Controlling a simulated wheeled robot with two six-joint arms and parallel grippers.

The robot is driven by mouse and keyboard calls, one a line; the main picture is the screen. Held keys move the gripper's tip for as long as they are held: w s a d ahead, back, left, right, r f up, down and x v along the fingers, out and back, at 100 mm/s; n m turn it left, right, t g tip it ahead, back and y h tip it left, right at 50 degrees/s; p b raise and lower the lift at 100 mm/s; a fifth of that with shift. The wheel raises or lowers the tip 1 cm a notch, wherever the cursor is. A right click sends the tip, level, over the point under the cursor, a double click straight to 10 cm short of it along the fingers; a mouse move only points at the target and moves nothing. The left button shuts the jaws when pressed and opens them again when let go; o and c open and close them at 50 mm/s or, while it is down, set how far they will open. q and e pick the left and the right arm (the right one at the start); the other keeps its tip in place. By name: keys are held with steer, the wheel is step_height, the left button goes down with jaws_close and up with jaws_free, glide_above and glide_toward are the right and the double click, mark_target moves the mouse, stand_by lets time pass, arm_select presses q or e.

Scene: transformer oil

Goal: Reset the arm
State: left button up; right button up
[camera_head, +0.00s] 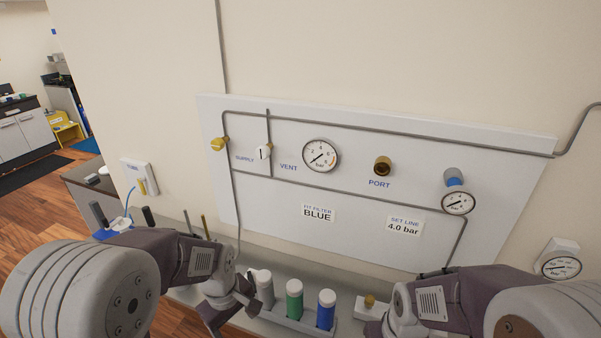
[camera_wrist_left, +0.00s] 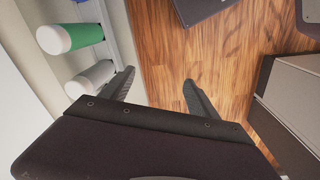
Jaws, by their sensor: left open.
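My left arm comes in from the left in the head view. Its gripper (camera_head: 230,308) is at the lower middle, in front of the shelf and beside the grey filter cylinder (camera_head: 264,288). In the left wrist view the gripper (camera_wrist_left: 160,90) has its two dark fingers spread apart with nothing between them, above the wood floor. My right arm reaches in at the lower right in the head view; its wrist shows at the bottom edge and its fingers are out of frame.
A rack (camera_head: 287,323) on the shelf holds grey, green (camera_head: 294,300) and blue (camera_head: 326,309) white-capped cylinders. Behind is a white panel (camera_head: 350,235) with a gauge (camera_head: 321,155), brass port (camera_head: 382,166), valves and pipes. A brass-topped block (camera_head: 369,309) stands by my right wrist.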

arm_select(q)
steer(key=s+a+f+m+b, duration=0.2)
steer(key=s+f+m+b, duration=0.3)
steer(key=f+m, duration=0.3)
steer(key=shift+s+a+f+m, duration=0.3)
steer(key=shift+s+f+m, duration=0.1)
steer(key=shift+s+m, duration=0.4)
arm_select(e)
step_height(320, 180, down, 8)
steer(key=shift+r, duration=0.2)
